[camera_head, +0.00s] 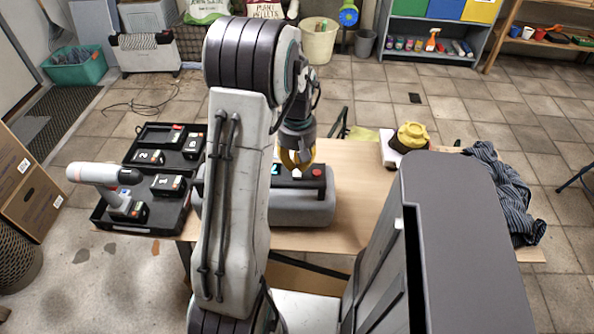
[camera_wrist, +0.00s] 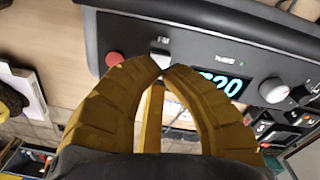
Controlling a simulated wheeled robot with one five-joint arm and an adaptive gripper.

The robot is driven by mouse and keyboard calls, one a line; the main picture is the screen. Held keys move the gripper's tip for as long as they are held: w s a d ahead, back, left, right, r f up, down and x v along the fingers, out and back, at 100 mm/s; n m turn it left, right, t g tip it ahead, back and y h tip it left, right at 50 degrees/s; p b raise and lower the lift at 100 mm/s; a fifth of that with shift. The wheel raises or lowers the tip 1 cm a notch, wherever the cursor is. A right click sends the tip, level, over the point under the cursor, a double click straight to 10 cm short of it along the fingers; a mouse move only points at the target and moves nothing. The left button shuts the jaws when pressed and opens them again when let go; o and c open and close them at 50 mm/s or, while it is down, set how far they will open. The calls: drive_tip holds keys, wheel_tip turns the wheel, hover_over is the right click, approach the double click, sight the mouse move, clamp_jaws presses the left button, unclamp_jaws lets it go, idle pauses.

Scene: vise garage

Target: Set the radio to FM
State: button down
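The grey radio (camera_head: 303,206) stands on the wooden table, its left part hidden behind my arm. In the wrist view its dark panel (camera_wrist: 195,45) carries a lit display (camera_wrist: 222,86), a red button (camera_wrist: 114,59) and a pale switch (camera_wrist: 160,58) beside the letters FM. The switch also shows in the head view (camera_head: 296,173). My gripper (camera_head: 297,164) has yellow fingers, with tips together and nothing seen between them. In the wrist view the fingertips (camera_wrist: 163,69) are right at the switch and partly cover it; I cannot tell whether they touch it.
Pale knobs (camera_wrist: 273,90) sit beside the display. A black tray (camera_head: 150,217) with battery packs and a power drill (camera_head: 104,175) is left of the radio. A yellow-capped item (camera_head: 412,135) and a striped cloth (camera_head: 500,190) lie to the right. Bare tabletop (camera_head: 362,180) shows right of the radio.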

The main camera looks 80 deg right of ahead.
sight(297, 175)
drive_tip(key=shift+f+b, duration=1.5)
drive_tip(key=shift+f, duration=0.4)
idle(1.3)
drive_tip(key=shift+r, duration=0.2)
drive_tip(key=shift+r+p, duration=2.8)
drive_tip(key=shift+r, duration=0.55)
